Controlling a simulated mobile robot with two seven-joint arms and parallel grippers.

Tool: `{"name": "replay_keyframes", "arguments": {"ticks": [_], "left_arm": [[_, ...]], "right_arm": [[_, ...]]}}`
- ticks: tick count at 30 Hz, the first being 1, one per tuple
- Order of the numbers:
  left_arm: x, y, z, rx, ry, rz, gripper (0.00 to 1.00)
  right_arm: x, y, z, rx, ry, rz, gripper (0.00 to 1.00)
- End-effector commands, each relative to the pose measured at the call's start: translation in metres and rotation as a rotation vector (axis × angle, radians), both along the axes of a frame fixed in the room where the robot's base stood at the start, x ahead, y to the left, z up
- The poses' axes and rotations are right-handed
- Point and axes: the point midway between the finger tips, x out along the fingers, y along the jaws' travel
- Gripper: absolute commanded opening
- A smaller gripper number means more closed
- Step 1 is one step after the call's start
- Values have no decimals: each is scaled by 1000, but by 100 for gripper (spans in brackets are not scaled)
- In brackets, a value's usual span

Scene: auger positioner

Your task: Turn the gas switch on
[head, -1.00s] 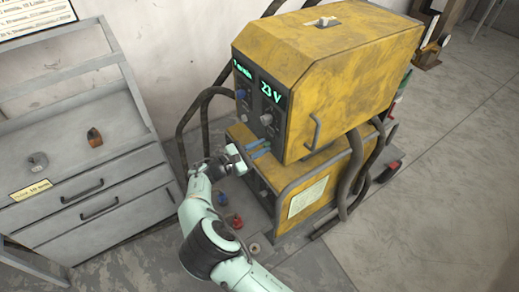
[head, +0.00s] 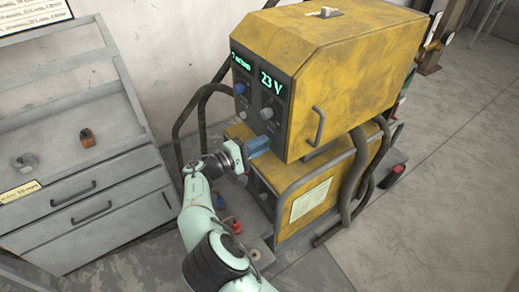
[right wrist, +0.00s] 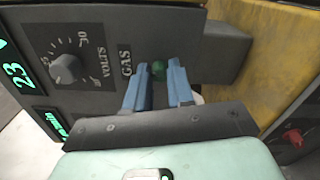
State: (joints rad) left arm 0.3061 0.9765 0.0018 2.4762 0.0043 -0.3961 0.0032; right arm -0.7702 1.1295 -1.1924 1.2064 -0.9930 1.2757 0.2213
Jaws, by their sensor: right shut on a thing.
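My left gripper is not in view.
A volts knob (right wrist: 66,69) sits beside the GAS label, and a 23 V display (head: 272,80) is above. Dark hoses (head: 190,118) loop left of the machine. A grey drawer cabinet (head: 110,180) stands at left.

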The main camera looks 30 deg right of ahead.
Motion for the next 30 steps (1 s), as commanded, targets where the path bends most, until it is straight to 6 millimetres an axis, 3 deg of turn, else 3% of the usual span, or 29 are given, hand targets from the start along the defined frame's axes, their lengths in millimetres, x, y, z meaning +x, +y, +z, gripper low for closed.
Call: {"name": "replay_keyframes", "arguments": {"ticks": [12,30], "left_arm": [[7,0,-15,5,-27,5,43],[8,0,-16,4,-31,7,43]], "right_arm": [[0,1,-2,19,-213,3,0],[0,1,-1,22,-252,3,0]]}}
